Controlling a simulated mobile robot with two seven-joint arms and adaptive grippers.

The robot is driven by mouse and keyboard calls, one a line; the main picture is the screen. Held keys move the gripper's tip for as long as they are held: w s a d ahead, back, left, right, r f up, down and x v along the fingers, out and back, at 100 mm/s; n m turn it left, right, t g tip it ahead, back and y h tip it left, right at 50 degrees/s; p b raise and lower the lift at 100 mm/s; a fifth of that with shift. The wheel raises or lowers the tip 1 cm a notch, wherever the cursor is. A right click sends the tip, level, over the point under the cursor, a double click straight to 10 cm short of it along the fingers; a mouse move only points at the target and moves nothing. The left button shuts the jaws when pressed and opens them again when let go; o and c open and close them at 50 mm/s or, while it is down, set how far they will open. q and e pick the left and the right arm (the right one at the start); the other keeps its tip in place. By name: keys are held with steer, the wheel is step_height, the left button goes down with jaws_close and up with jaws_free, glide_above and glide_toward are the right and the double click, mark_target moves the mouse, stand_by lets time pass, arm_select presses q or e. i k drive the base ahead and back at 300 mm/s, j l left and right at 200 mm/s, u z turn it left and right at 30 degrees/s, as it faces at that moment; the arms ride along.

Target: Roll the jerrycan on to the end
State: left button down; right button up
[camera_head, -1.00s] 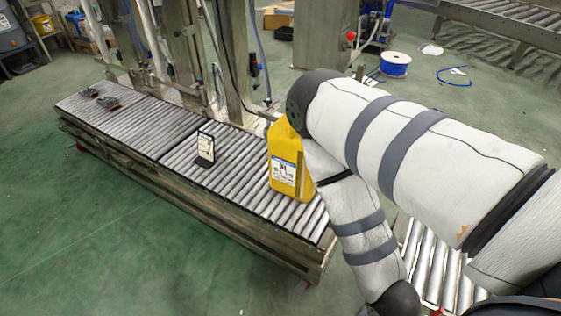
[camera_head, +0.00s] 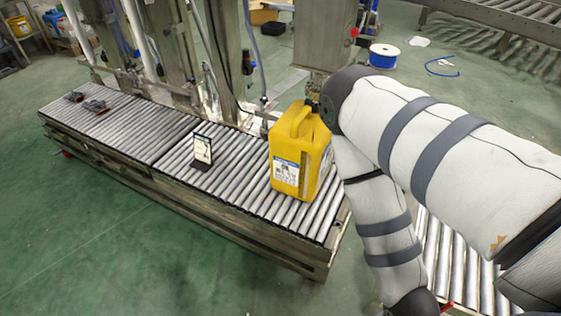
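The yellow jerrycan (camera_head: 313,152) stands upright on the roller conveyor (camera_head: 232,160), close to its right end. A white label faces the front, and its handle is on top. My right arm comes in from the right, with its dark elbow joint just right of the jerrycan's top. The arm's lower part runs down to the bottom edge, and my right gripper is not visible. Whether the arm touches the jerrycan cannot be told. My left arm and gripper are not in view.
A small card on a dark stand (camera_head: 202,151) is on the rollers left of the jerrycan. Two small dark items (camera_head: 94,105) lie at the far left end. A second roller conveyor (camera_head: 443,255) is at lower right, partly behind my arm. Metal columns stand behind the line.

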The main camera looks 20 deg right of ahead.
mark_target(300, 148)
steer(key=i+j+z, duration=0.2)
steer(key=z, duration=0.2)
steer(key=i+j+z, duration=0.15)
steer(key=z, duration=0.3)
steer(key=i+j+z, duration=0.1)
steer(key=j+z, duration=0.3)
steer(key=i+j+z, duration=0.15)
steer(key=j+z, duration=0.7)
steer(key=j, duration=0.15)
